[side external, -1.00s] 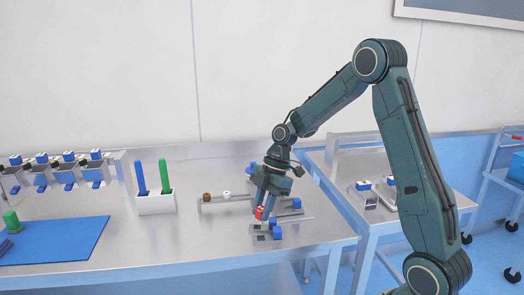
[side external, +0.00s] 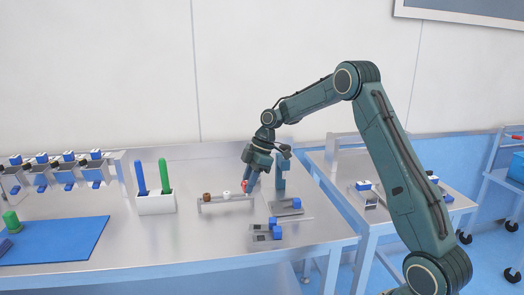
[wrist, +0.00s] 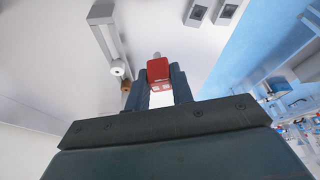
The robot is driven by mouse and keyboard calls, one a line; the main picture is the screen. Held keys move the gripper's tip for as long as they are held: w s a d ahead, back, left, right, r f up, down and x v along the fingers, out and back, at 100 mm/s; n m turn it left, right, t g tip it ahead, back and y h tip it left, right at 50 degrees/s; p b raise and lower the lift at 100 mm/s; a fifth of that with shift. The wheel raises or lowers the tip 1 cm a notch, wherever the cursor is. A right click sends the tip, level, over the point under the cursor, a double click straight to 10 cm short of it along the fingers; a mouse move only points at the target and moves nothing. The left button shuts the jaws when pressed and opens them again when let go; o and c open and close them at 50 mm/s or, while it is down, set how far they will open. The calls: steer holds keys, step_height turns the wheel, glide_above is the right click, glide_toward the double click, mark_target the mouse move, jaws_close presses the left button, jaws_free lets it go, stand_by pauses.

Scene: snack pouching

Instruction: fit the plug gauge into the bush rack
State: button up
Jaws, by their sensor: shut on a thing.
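The plug gauge has a red block handle (wrist: 158,72) with a short grey metal pin at its far end in the wrist view. It shows as a small red spot (side external: 244,186) in the side view. My gripper (side external: 246,188) is shut on the red handle, with a finger on either side. The bush rack (side external: 228,205) is a low grey rail with a brown bush and a white bush on it. My gripper is over the rack's right end in the side view. In the wrist view the rack (wrist: 108,32) lies left of the gauge; contact cannot be told.
Two grey fixtures with blue blocks (side external: 277,233) stand to the right and in front of the rack. A white holder (side external: 156,204) with a blue and a green stick stands left. A blue mat (side external: 60,242) lies farther left. Bare table lies in front of the rack.

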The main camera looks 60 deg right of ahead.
steer(key=w+d+r+m, duration=0.1)
steer(key=w+d+m, duration=0.1)
steer(key=w+d, duration=0.3)
steer(key=shift+w+t+h, duration=0.15)
steer(key=shift+t+h, duration=0.15)
steer(key=shift+t, duration=0.1)
steer(key=shift+f, duration=0.1)
steer(key=shift+f, duration=1.95)
steer(key=shift+f, duration=1.45)
stand_by(0.3)
steer(key=o, duration=1)
steer(key=shift+o, duration=0.2)
steer(key=v, duration=1.3)
steer(key=shift+r, duration=0.4)
